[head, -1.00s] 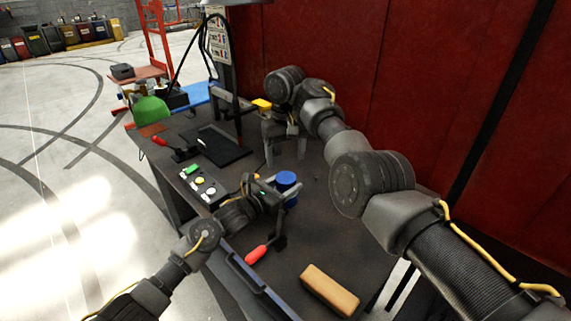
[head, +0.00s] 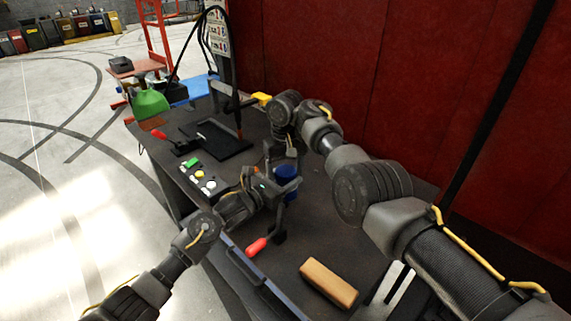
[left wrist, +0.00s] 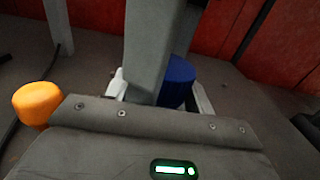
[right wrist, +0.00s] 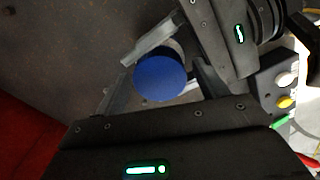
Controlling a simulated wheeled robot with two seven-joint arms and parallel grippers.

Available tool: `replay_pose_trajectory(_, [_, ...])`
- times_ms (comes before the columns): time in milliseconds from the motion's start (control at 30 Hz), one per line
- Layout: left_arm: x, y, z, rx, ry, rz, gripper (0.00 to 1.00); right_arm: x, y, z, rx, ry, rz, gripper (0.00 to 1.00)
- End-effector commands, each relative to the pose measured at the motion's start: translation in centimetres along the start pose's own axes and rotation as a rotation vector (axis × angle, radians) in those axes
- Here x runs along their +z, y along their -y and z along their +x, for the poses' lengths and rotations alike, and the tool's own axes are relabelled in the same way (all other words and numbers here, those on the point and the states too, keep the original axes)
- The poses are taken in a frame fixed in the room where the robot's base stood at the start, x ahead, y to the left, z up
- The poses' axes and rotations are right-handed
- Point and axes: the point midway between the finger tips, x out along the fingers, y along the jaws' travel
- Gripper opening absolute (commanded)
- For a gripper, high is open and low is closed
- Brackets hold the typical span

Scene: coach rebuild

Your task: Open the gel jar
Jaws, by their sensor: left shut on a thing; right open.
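The gel jar (head: 286,173) stands on the dark bench, with a blue lid on top. My left gripper (head: 279,190) is shut on the jar from the side. In the left wrist view the blue lid (left wrist: 180,82) is partly hidden behind a grey part of my right gripper. My right gripper (head: 287,158) is above the jar, pointing down. In the right wrist view its open fingers (right wrist: 162,72) lie on either side of the blue lid (right wrist: 160,79). I cannot tell whether they touch it.
A tan block (head: 328,283) and a red-handled tool (head: 257,246) lie near the front. A black tray (head: 216,138) and a panel with coloured buttons (head: 199,176) are on the left. A red wall (head: 400,90) stands behind the bench.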

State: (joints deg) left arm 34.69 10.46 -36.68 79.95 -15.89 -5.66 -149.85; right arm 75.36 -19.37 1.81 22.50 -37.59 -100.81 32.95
Motion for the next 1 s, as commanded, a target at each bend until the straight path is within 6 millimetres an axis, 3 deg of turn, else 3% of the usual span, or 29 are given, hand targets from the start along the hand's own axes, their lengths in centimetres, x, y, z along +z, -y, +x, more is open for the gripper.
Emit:
replay_pose_trajectory(200, [-0.71,0.14,-0.09,-0.002,-0.014,-0.003,0.00,0.00,-0.01,0.06,0.000,0.000,0.000,0.69])
replay_pose_trajectory(533, [-0.72,0.14,-0.09,-0.002,-0.014,-0.003,0.00,-0.01,0.02,0.03,0.000,0.000,-0.001,0.27])
replay_pose_trajectory(800, [-0.72,0.16,-0.09,-0.002,-0.014,-0.002,0.00,-0.03,0.06,-0.03,0.000,-0.002,-0.152,0.27])
replay_pose_trajectory(1000, [-0.72,0.20,-0.08,-0.003,-0.014,-0.002,0.00,-0.05,0.09,-0.05,0.000,-0.002,-0.153,0.26])
